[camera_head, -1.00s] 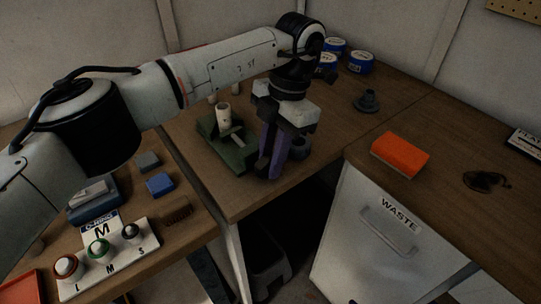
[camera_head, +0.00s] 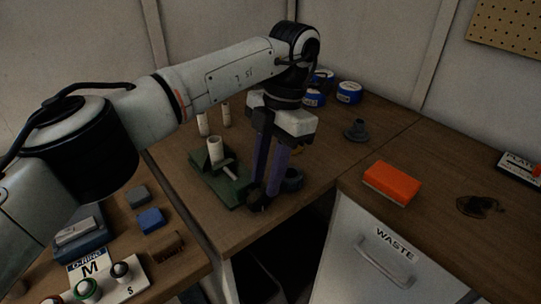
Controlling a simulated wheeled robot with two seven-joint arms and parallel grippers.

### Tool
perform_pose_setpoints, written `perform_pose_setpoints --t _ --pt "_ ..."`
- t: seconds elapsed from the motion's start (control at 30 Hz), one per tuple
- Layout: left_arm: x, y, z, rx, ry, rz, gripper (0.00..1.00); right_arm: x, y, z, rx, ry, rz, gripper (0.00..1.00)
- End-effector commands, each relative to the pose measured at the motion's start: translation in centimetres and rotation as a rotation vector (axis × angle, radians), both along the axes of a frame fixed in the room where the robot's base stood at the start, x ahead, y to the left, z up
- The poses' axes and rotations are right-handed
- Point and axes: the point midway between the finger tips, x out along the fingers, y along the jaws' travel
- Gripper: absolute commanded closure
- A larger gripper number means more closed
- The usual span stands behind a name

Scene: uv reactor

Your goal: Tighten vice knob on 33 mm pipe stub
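The green vice (camera_head: 208,184) stands on the wooden bench near its front edge. A pale pipe stub (camera_head: 215,149) stands upright at the vice, and a light rod (camera_head: 230,172) runs from the vice toward the lower right. My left gripper (camera_head: 264,193) points down, with its two purple-sided fingers at the right end of the vice. A narrow gap shows between the fingers. The dark tips cover the vice knob's place, so I cannot tell the knob from the tips or whether they grip it. My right gripper is not in view.
Two pale stubs (camera_head: 226,115) stand behind the vice. A dark blue ring (camera_head: 293,180) lies right beside the fingers. Blue-labelled tins (camera_head: 349,93) and a grey flanged part (camera_head: 355,130) stand farther back. An orange block (camera_head: 391,183) lies on the right counter.

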Motion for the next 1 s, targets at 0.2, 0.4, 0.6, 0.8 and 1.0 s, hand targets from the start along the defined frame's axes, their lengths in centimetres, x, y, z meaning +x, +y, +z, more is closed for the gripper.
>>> perform_pose_setpoints --t 0.2,0.4,0.6,0.8,1.0 --pt "0.5 -0.9 4.3 0.001 -0.003 0.001 0.73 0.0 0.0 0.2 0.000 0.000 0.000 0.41" --pt "0.7 -1.1 5.8 0.000 0.000 0.000 0.73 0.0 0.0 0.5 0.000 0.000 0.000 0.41" --pt "0.8 -1.2 6.1 0.001 0.001 -0.001 0.73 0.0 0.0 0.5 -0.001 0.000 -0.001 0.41" --pt "0.8 -1.2 6.0 -0.001 0.002 -0.001 0.73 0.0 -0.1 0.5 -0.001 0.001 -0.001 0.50" --pt "-0.8 -4.1 0.6 -0.141 0.089 -0.033 0.73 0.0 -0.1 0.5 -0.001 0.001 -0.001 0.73"
